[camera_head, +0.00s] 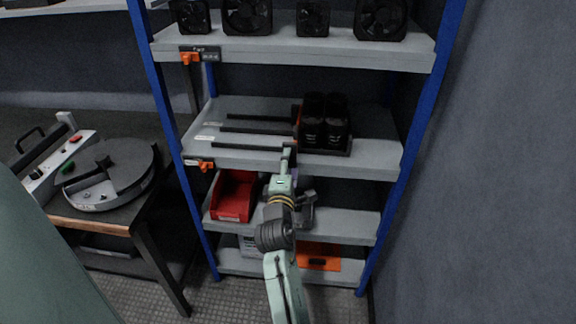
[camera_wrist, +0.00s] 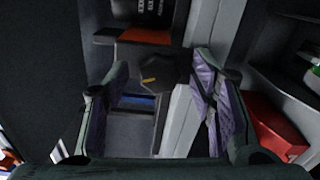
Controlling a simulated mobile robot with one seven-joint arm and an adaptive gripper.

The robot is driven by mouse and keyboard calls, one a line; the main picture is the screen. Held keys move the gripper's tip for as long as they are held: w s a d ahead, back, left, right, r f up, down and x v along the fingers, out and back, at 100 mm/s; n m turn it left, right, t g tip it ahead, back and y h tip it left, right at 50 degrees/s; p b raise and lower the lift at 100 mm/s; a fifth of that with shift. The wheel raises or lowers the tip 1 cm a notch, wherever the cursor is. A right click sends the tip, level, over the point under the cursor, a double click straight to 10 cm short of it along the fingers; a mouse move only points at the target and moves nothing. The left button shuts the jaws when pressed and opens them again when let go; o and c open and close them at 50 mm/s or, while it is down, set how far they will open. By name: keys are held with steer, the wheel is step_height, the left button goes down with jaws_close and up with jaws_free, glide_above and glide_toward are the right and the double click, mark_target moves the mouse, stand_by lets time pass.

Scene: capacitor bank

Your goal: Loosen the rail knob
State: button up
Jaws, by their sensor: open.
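A dark knob with a small yellow-orange mark (camera_wrist: 149,80) shows in the wrist view, just below an orange plate (camera_wrist: 146,36). I take it to be the rail knob. My gripper (camera_wrist: 160,76) is open, its purple-padded fingers on either side of the knob in the picture. I cannot tell whether they touch it. In the head view my gripper (camera_head: 287,165) is at the front edge of the middle shelf (camera_head: 350,168), below the orange plate (camera_head: 297,118) beside the black capacitors (camera_head: 325,122). The knob is hidden there by my arm.
Black rails (camera_head: 250,131) lie across the middle shelf. A red bin (camera_head: 234,195) stands on the shelf below and also shows in the wrist view (camera_wrist: 272,125). Blue uprights (camera_head: 412,150) flank the shelves. A wall is at right; a bench with a round device (camera_head: 115,170) is at left.

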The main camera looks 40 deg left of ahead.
steer(key=v, duration=1.2)
stand_by(0.5)
